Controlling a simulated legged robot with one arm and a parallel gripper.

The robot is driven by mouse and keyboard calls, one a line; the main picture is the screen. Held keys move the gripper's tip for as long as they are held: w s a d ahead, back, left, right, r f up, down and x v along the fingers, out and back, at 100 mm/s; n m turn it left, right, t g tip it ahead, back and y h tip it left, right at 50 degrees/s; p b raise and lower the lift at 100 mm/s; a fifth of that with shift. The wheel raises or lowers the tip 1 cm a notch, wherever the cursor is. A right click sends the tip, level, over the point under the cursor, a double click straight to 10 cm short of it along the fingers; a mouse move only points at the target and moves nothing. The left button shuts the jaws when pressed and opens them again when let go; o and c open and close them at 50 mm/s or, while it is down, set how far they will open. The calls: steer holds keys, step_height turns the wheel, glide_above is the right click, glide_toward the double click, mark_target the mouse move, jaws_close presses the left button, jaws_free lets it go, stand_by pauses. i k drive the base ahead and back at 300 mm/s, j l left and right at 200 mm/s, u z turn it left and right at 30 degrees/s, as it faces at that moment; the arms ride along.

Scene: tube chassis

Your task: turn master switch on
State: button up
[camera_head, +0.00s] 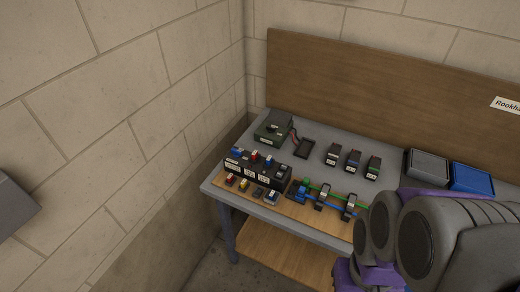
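A black switch panel (258,171) lies on the workbench (330,232) near its left end. It has white labels and small blue and red parts along its top. Several small switch-like pieces with red, yellow and blue parts (243,186) sit along its front, on a wooden board (290,207). I cannot tell which of these is the master switch or how it is set. My arm, grey and purple, fills the lower right and hides part of the bench. My gripper's fingers do not show.
A dark green box (274,127) with a cable stands behind the panel, beside a small black tray (304,148). Several dark blocks stand mid-bench. Blue and green tubes (335,194) run through clips. Grey (428,165) and blue (471,178) bins stand right. Brick walls close the corner.

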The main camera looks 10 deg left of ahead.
mark_target(236, 154)
steer(key=i+j, duration=0.7)
steer(key=j, duration=0.2)
